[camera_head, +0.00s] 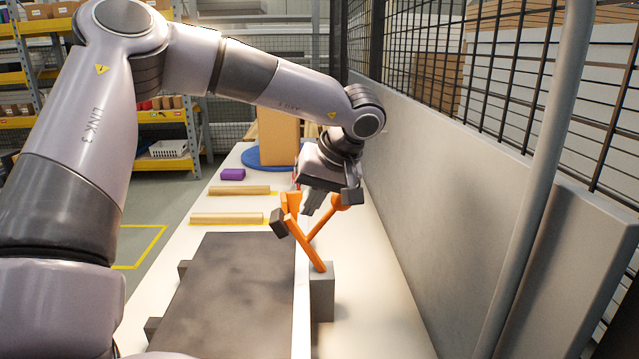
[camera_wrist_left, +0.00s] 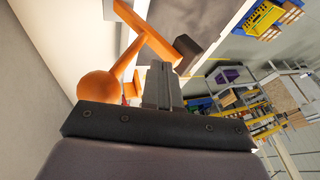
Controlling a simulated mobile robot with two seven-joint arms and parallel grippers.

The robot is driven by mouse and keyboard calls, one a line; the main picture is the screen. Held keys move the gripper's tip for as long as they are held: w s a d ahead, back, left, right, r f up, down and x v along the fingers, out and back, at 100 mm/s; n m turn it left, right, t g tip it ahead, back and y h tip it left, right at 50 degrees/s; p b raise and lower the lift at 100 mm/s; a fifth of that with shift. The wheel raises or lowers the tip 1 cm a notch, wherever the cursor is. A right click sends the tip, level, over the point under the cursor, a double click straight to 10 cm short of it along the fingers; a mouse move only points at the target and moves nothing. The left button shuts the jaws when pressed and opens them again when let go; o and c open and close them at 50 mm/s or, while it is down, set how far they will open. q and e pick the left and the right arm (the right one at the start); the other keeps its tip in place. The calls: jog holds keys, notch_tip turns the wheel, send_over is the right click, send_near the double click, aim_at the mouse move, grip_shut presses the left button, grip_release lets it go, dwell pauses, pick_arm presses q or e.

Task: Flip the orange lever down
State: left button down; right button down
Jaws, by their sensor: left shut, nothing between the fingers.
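The orange lever (camera_head: 327,221) slants up to the right from a grey block (camera_head: 321,290) and ends in a rounded knob. A second orange bar (camera_head: 305,243) crosses it and slants up to the left, with a dark pad beside its upper end. My left gripper (camera_head: 309,209) is shut and empty, fingers pointing down near the tops of the two orange parts. In the left wrist view the shut fingers (camera_wrist_left: 161,84) lie between the round orange knob (camera_wrist_left: 100,90) and the dark pad (camera_wrist_left: 187,50). Contact cannot be told. My right gripper is not in view.
A dark panel (camera_head: 230,290) lies on the white table (camera_head: 375,310) left of the lever. Behind it are two wooden strips (camera_head: 228,218), a purple block (camera_head: 232,174) and a cardboard box (camera_head: 278,137) on a blue disc. A grey wall with mesh (camera_head: 440,190) bounds the right side.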

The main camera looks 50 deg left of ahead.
aim_at(296, 225)
pick_arm(q)
jog(key=shift+x, duration=1.3)
jog(key=shift+s, duration=0.1)
jog(key=shift+s+a+f+t+h, duration=0.1)
jog(key=shift+s+a+t+h, duration=0.1)
jog(key=shift+t+h, duration=0.25)
jog(key=shift+s+b, duration=0.1)
jog(key=shift+b, duration=0.3)
jog(key=shift+t, duration=0.25)
